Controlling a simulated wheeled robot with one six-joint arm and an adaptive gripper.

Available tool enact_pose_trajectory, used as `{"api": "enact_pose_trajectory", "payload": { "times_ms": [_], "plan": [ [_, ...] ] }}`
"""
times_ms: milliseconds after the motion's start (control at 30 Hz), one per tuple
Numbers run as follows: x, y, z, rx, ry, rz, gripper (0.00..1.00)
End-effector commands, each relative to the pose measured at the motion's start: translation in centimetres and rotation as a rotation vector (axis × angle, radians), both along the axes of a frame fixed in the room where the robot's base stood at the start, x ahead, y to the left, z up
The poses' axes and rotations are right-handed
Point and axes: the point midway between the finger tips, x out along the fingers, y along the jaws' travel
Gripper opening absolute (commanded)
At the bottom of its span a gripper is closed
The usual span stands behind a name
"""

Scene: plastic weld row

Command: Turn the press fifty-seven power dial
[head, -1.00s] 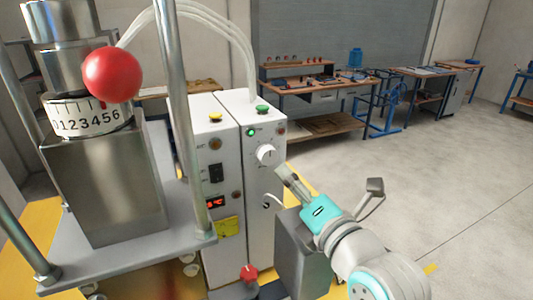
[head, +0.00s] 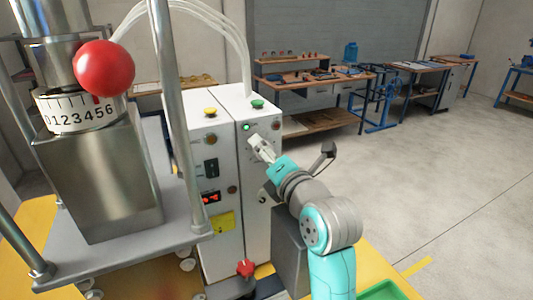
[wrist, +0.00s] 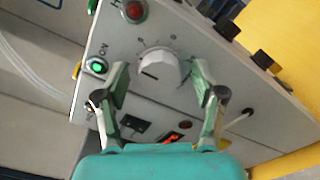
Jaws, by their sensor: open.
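The power dial (wrist: 158,70) is a white round knob with a dark pointer line, on the white control box (wrist: 95,45). In the wrist view it sits between the two fingers of my gripper (wrist: 160,72), which is open with a finger on each side. Gaps seem to show beside the dial; contact cannot be told. In the head view my gripper (head: 259,147) is at the upper front of the box (head: 262,195) and mostly hides the dial. A lit green lamp (wrist: 97,66) and a red button (wrist: 134,11) are near the dial.
The press (head: 95,185), with a red ball (head: 104,68) and metal posts, stands at left. A red knob (head: 245,268) is low in front of the box. A green tray (head: 385,290) is at lower right. Workbenches stand far behind; the floor at right is clear.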

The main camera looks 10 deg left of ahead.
Motion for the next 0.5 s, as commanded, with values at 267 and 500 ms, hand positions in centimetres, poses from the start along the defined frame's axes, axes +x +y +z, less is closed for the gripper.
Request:
{"api": "enact_pose_trajectory", "payload": {
  "times_ms": [267,500],
  "plan": [
    [-0.03,-0.01,-0.01,0.0,0.0,0.0,0.19],
    [-0.03,-0.01,-0.03,0.005,0.004,0.001,0.1]
  ]
}}
